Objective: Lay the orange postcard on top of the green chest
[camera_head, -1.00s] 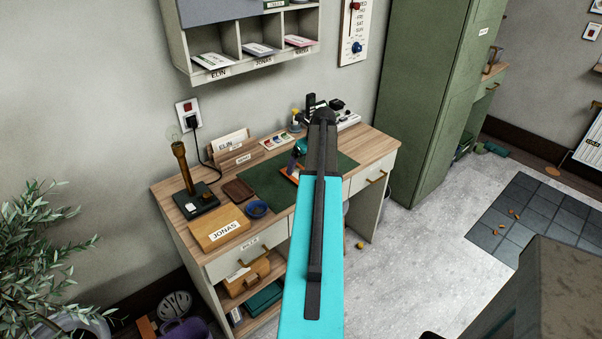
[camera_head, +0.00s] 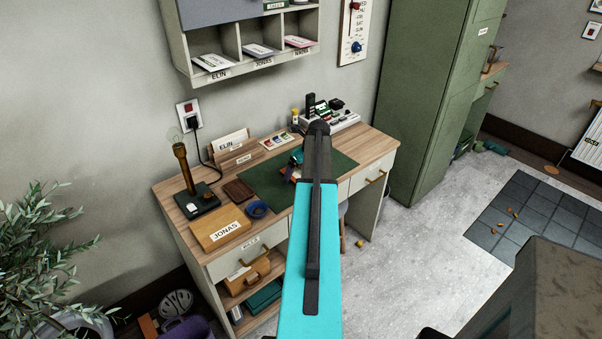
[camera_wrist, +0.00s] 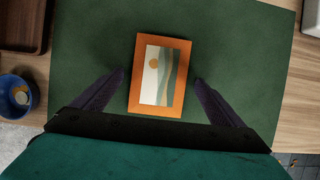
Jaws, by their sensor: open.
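The orange postcard (camera_wrist: 160,76) lies flat on the green desk mat (camera_wrist: 88,35), with a landscape picture inside its orange border. My gripper (camera_wrist: 159,80) is open above it, one dark finger on each side of the card, with gaps between. In the head view my arm covers most of the card, and a little orange (camera_head: 287,173) shows beside it. A dark green box (camera_head: 264,298) sits on the lower shelf under the desk; it may be the green chest, and its top is partly in shade under the shelf.
The wooden desk (camera_head: 170,200) holds a blue bowl (camera_head: 257,209), a brown tray (camera_head: 238,190), a JONAS box (camera_head: 220,229) and a lamp (camera_head: 184,170). A tan case (camera_head: 248,272) sits on a shelf above the green box. A tall green cabinet (camera_head: 425,100) stands at right.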

